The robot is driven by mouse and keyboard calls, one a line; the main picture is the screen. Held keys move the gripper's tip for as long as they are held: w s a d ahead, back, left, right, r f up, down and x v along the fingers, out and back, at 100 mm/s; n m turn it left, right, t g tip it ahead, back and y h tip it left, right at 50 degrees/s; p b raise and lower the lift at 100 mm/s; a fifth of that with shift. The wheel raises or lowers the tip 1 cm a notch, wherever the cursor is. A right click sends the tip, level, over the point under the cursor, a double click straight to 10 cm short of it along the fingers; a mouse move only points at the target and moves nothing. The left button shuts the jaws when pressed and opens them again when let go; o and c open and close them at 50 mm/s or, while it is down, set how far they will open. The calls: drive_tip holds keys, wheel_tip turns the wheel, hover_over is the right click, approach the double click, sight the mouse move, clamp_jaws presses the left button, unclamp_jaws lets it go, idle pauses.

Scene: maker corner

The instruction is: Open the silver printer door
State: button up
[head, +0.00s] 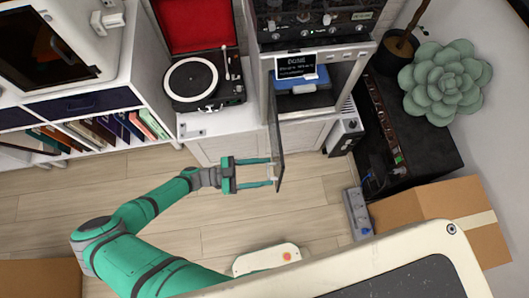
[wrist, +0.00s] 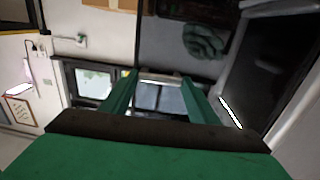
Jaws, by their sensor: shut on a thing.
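The silver printer (head: 351,72) stands at the top middle of the head view, with a small dark screen reading DONE and a blue object (head: 302,84) inside. Its door (head: 278,135) is swung out toward me and shows nearly edge-on, a dark thin panel. My gripper (head: 270,172) is at the door's near end, its two green fingers on the handle side. It is shut on the door handle. In the wrist view a pale bar, seemingly the handle (wrist: 160,78), spans between the fingertips; the exact contact is hard to see.
A red-lidded record player (head: 192,80) sits on a white cabinet to the left, beside a bookshelf. Cardboard boxes (head: 425,215), a power strip (head: 357,212) and a succulent (head: 445,82) are to the right. Wooden floor around the gripper is clear.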

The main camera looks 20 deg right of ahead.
drive_tip(key=shift+w+a, duration=0.1)
drive_tip(key=shift+a, duration=0.2)
drive_tip(key=o, duration=1.5)
drive_tip(key=shift+a, duration=0.15)
drive_tip(key=w+a, duration=0.2)
drive_tip(key=a, duration=0.8)
drive_tip(key=shift+a, duration=0.2)
